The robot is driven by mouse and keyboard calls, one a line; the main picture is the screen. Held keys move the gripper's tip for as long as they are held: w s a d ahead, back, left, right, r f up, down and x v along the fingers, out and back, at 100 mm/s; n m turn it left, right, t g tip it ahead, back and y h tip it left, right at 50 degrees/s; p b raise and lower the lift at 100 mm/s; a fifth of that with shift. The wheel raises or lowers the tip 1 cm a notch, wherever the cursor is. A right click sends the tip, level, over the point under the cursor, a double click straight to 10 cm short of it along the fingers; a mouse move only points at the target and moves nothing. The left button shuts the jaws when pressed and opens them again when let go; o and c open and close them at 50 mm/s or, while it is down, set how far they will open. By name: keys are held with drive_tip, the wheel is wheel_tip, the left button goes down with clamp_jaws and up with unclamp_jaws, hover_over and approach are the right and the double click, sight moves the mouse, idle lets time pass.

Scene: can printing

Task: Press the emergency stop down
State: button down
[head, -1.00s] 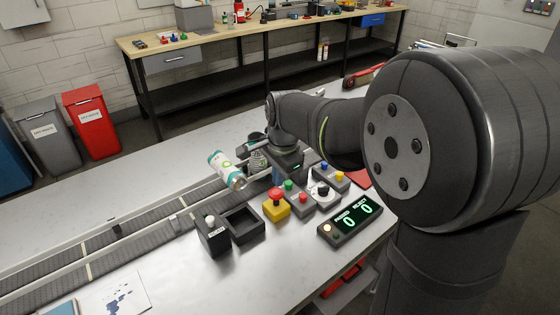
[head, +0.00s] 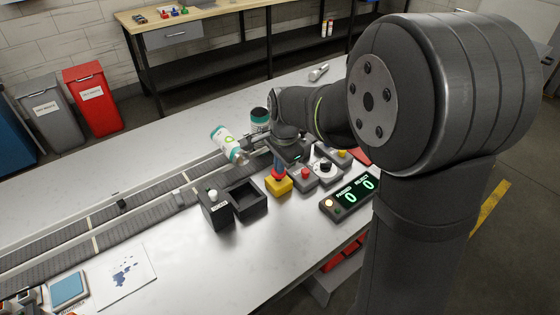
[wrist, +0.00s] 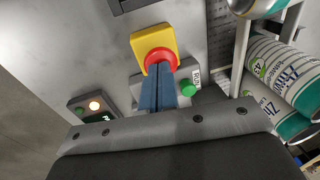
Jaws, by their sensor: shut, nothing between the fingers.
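The emergency stop is a yellow box (head: 278,186) with a red mushroom button (head: 278,174), on the bench in the middle of the head view. The wrist view shows its yellow face (wrist: 150,38) and red button (wrist: 160,54) too. My gripper (head: 277,164) points down over the button with its blue fingers shut and empty. In the wrist view the fingertips (wrist: 158,68) overlap the button's edge and hide part of it. I cannot tell whether they press on it.
A red-button box (head: 304,177), a dial box (head: 326,171) and a counter display (head: 349,196) stand close on the right. A green button (wrist: 189,90) is beside the fingers. A black open tray (head: 247,208) is left of the stop. A tilted can (head: 226,142) is behind, near the conveyor (head: 140,210).

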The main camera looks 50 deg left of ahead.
drive_tip(key=shift+d+f, duration=0.1)
drive_tip(key=shift+f, duration=0.1)
wheel_tip(320, 180, up, 14)
drive_tip(key=d, duration=0.2)
drive_tip(key=shift+s+r, duration=0.15)
drive_tip(key=shift+s, duration=0.05)
hover_over(281, 175)
wheel_tip(281, 175, down, 11)
drive_tip(key=shift+a+r, duration=0.15)
drive_tip(key=shift+r, duration=0.05)
wheel_tip(281, 175, up, 4)
drive_tip(key=shift+f, duration=0.25)
drive_tip(key=shift+r, duration=0.2)
